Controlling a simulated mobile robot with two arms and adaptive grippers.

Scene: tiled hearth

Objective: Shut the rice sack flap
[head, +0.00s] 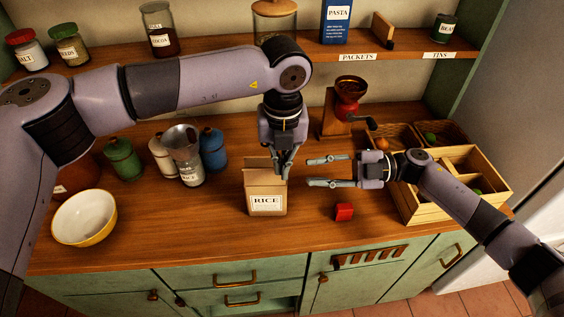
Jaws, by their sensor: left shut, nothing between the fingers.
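The rice sack (266,204) is a brown paper pack with a white RICE label. It stands upright near the middle of the counter. A flap (257,163) seems to stand up at the back of its top, so the top looks open. My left gripper (284,174) points down at the right part of the sack's top, shut and empty; it hides part of the opening. I cannot tell whether it touches the flap. My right gripper (318,172) is open and empty, just right of the sack, its fingers pointing left.
A red block (344,212) lies right of the sack. A glass jar (184,155) and several canisters (122,160) stand to the left, with a white and yellow bowl (84,218) nearer. A grinder (348,98) stands behind, a wooden crate (418,210) at right. The counter's front is mostly clear.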

